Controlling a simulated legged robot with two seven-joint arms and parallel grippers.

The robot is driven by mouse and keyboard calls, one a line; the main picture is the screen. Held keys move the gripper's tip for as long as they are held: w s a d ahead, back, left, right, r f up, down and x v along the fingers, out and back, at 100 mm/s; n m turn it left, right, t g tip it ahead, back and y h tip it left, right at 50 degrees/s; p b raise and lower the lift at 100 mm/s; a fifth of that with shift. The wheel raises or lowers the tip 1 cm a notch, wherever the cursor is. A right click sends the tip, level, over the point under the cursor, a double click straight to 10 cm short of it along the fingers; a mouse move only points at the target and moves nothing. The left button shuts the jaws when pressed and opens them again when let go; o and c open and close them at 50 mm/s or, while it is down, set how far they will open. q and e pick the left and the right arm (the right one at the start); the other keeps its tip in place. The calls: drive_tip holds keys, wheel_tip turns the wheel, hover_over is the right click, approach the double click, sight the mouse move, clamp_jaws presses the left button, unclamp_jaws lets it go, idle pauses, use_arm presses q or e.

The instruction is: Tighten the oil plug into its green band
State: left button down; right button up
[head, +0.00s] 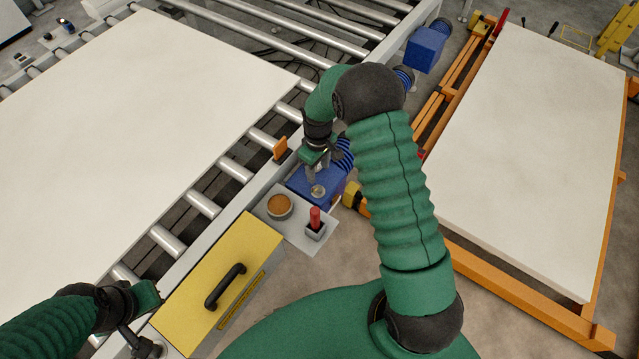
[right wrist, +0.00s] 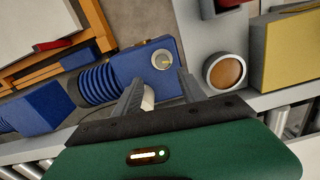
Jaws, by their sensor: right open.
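The oil plug (right wrist: 162,59) is a small round pale-metal and yellowish piece on top of the blue gear motor housing (right wrist: 135,68). It also shows in the head view (head: 317,191), on the blue box beside the conveyor. My right gripper (right wrist: 158,84) is open, its two grey fingers pointing towards the plug with nothing between the tips. In the head view the right gripper (head: 317,176) hangs just above the plug. A green band cannot be made out at this size. My left gripper (head: 148,346) is at the bottom left, partly cut off; its jaws are unclear.
A grey plate beside the motor holds a round brown-topped cup (head: 279,206) and a red-handled item in a square holder (head: 315,222). A yellow box (head: 222,275) with a black handle stands nearer. Conveyor rollers (head: 202,204) lie left; an orange-framed pallet (head: 540,150) lies right.

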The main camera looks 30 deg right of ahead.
sight(317, 188)
drive_tip(key=f, duration=0.8)
drive_tip(key=shift+s+a+f+p, duration=0.1)
drive_tip(key=shift+s+a+p, duration=0.2)
drive_tip(key=shift+a, duration=0.1)
drive_tip(key=shift+w+f, duration=0.15)
drive_tip(key=shift+f, duration=0.2)
drive_tip(key=shift+d, duration=0.2)
drive_tip(key=shift+c, duration=1.6)
drive_tip(key=shift+a+r, duration=0.1)
clamp_jaws()
